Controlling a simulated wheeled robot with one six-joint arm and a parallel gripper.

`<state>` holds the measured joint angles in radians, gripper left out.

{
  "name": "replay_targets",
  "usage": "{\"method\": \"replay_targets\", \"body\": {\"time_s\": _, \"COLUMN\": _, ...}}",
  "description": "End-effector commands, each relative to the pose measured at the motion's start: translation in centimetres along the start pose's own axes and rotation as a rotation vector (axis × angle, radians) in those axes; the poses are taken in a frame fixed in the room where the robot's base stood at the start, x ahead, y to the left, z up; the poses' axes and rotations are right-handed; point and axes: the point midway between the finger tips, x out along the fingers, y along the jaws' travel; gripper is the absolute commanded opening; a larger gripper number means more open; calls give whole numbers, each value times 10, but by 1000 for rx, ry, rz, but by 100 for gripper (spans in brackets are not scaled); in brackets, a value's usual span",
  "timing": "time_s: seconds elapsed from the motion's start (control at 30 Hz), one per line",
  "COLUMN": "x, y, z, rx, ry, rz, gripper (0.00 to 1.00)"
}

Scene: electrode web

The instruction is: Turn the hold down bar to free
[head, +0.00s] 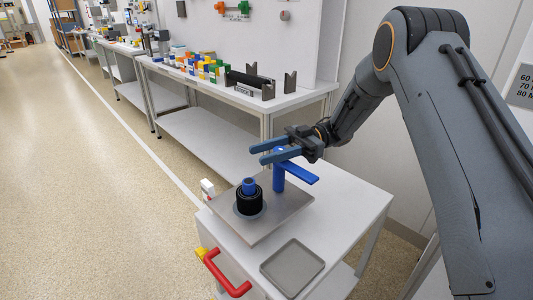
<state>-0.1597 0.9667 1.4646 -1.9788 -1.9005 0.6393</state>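The blue hold down bar (301,173) sits on top of an upright blue post (278,180) on a grey metal plate (285,208). The bar points to the right, away from the black roll (250,206), which stands on the plate left of the post around a blue core (249,186). My gripper (257,154) is above and slightly left of the post top. Its two blue-grey fingers point left with a gap between them, and nothing shows in the gap. The fingers partly overlap the post top in the picture; I cannot tell whether they touch it.
The plate lies on a white cart (235,245) with a red handle (226,274) at its front left. An empty grey tray (292,267) lies nearer on the cart. A white bench (240,97) with several coloured boxes and dark stands is behind. The floor at left is clear.

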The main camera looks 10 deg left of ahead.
Motion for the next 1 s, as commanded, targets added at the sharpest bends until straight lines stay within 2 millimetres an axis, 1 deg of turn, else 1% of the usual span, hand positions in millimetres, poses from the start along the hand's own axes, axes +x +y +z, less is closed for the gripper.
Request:
{"method": "replay_targets", "body": {"time_s": 0.33, "x": -4, "y": -1, "z": 1, "rx": 2, "ry": -1, "rz": 5, "gripper": 46}}
{"method": "replay_targets", "body": {"time_s": 0.43, "x": -10, "y": -1, "z": 2, "rx": 1, "ry": -1, "rz": 5, "gripper": 46}}
{"method": "replay_targets", "body": {"time_s": 0.8, "x": -65, "y": 0, "z": 2, "rx": 1, "ry": -1, "rz": 3, "gripper": 46}}
{"method": "replay_targets", "body": {"time_s": 0.9, "x": -74, "y": 0, "z": 1, "rx": 0, "ry": -1, "rz": 3, "gripper": 46}}
{"method": "replay_targets", "body": {"time_s": 1.0, "x": -79, "y": -1, "z": 1, "rx": 1, "ry": -1, "rz": 3, "gripper": 46}}
